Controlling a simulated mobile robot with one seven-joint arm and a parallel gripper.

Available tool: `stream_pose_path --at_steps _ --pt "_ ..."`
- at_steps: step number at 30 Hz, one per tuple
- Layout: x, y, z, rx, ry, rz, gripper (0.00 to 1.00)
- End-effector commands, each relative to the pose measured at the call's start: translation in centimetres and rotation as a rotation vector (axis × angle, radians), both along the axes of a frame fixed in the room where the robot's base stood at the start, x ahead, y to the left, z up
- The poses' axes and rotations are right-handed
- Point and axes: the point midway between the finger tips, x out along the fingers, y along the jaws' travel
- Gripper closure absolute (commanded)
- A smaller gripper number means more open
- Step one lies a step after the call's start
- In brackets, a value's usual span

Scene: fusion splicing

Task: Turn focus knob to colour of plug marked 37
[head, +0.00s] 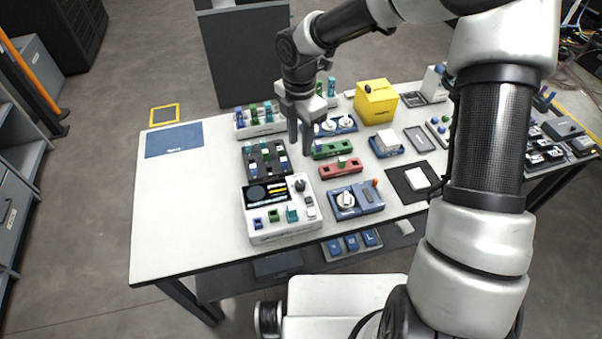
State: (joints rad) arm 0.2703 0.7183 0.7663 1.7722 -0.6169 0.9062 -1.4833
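A white device (284,234) with a dark screen (256,192) and a black knob (299,185) stands near the table's front edge. Which knob is the focus knob cannot be read. Coloured plugs stand on this device: a dark blue one (257,223), a green-blue one (273,215) and a teal one (291,213). More plugs stand in a dark block (252,168) and a white block (243,131) behind it. The number 37 is too small to read anywhere. My gripper (300,143) points down above the table behind the white device, fingers apart, nothing visible between them.
A blue unit (372,196) with a white dial (346,200) stands right of the device. Red (334,171) and green (330,151) blocks lie behind, with a yellow box (376,105) further back. The table's left side (175,215) is clear except for a blue mat (174,139).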

Motion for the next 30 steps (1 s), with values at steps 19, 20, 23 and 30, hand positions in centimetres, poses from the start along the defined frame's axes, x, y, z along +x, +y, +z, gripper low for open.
stream_pose_path --at_steps 19,20,23,30 --pt "-0.2 0.0 -13.4 -0.002 0.005 -0.003 0.67" --pt "-0.2 0.0 -13.9 -0.002 0.004 -0.003 0.67" --pt "-0.1 0.0 -15.1 -0.001 0.003 -0.005 0.67" --pt "-0.1 0.0 -16.3 -0.001 0.002 -0.005 0.67"
